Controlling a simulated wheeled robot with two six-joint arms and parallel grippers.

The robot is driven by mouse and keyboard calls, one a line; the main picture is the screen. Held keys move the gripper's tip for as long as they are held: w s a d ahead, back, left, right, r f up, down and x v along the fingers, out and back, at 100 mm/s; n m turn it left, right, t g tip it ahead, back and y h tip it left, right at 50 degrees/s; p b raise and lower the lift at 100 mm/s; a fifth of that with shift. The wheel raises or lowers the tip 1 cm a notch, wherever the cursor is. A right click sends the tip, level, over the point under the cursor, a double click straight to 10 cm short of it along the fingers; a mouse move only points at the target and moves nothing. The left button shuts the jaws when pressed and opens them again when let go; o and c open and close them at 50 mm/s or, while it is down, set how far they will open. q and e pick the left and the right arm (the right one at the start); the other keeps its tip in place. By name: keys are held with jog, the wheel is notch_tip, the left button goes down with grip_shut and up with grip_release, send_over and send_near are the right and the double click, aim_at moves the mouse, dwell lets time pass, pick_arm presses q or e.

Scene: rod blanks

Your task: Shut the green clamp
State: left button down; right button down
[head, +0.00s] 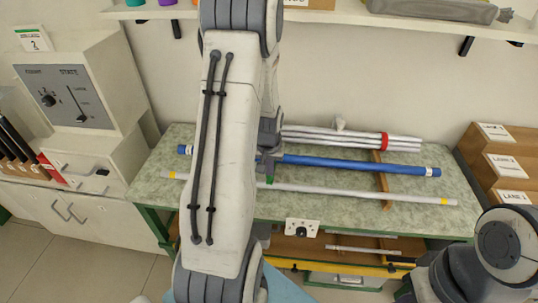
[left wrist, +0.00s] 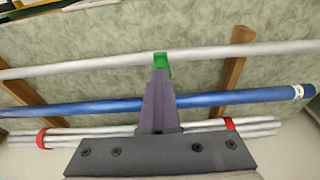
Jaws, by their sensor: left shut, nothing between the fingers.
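The green clamp (head: 269,180) is small and mostly hidden behind my left arm in the head view. In the left wrist view the green clamp (left wrist: 163,60) sits at the white rod (left wrist: 90,68), right at the tips of my left gripper (left wrist: 159,72). The fingers are together with nothing between them, and the tips overlap the clamp in the picture. Whether they touch it, and whether the clamp is open or shut, I cannot tell. In the head view my left gripper (head: 267,166) hangs over the table. The white rod (head: 350,193) has yellow bands. My right gripper is not in view.
A blue rod (head: 350,164) and a bundle of white rods with a red band (head: 384,141) lie behind the white rod on the green-topped table (head: 450,217). Wooden strips (left wrist: 234,62) run beneath. Lane bins (head: 505,165) stand right; a control box (head: 75,97) stands left.

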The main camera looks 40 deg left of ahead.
pick_arm(q)
jog(key=shift+s+a+f, duration=0.15)
jog(key=shift+s+f, duration=0.15)
jog(key=shift+s, duration=0.05)
jog(key=p+v, duration=0.2)
jog(key=v, duration=1.2)
jog(key=shift+s+d, duration=0.35)
